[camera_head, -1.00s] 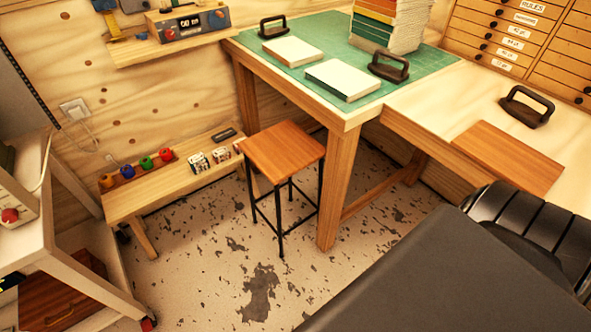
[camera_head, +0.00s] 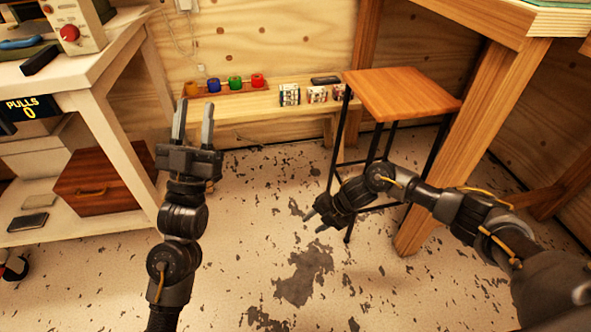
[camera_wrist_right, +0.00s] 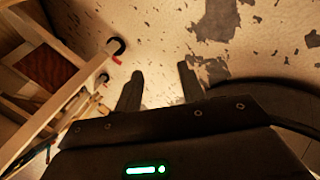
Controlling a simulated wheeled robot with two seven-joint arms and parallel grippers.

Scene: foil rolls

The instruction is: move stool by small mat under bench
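The stool (camera_head: 401,93) has a square orange-brown wooden seat and thin black legs. It stands upright on the floor in the head view, left of the workbench's thick wooden leg (camera_head: 450,150). The workbench top (camera_head: 560,20) shows only at the top right corner. No small mat can be made out on the floor. My left gripper (camera_head: 194,124) is open and empty, pointing up in front of the low bench. My right gripper (camera_head: 314,222) is in front of the stool's lower legs, apart from the seat. In the right wrist view its fingers (camera_wrist_right: 159,88) are apart with nothing between them.
A low wooden bench (camera_head: 240,106) by the wall bears colored spools (camera_head: 234,83) and small patterned boxes (camera_head: 290,95). A white shelf table (camera_head: 85,65) with a brown box (camera_head: 105,180) stands at left. The speckled floor (camera_head: 260,230) in the middle is clear.

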